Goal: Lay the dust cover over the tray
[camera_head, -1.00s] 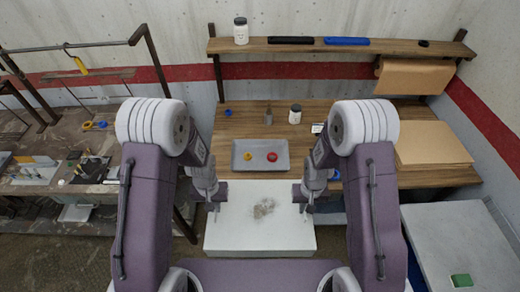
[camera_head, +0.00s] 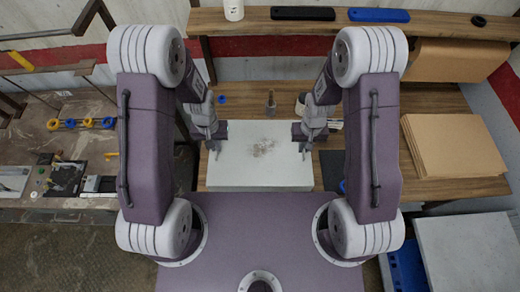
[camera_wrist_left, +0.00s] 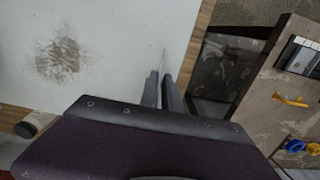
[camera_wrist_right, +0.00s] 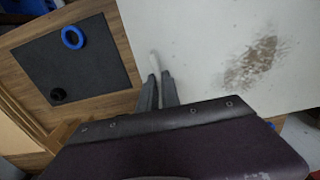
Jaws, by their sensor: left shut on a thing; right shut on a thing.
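The dust cover (camera_head: 235,170) is a pale flat sheet with a grey-brown smudge near its middle. It also shows in the left wrist view (camera_wrist_left: 110,40) and the right wrist view (camera_wrist_right: 200,45). My left gripper (camera_head: 215,150) is shut on its left edge, and the left fingers show in their wrist view (camera_wrist_left: 163,88). My right gripper (camera_head: 304,150) is shut on its right edge, also seen in its wrist view (camera_wrist_right: 158,88). The cover spans level between both grippers over the wooden bench. The tray is hidden; I cannot tell whether the cover touches it.
A small cup (camera_head: 270,102) and blue ring (camera_head: 222,99) stand behind the cover. A dark mat (camera_wrist_right: 80,75) with a blue ring (camera_wrist_right: 72,37) lies right of it. Cardboard sheets (camera_head: 455,145) are stacked at right. A shelf (camera_head: 350,27) runs across the back.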

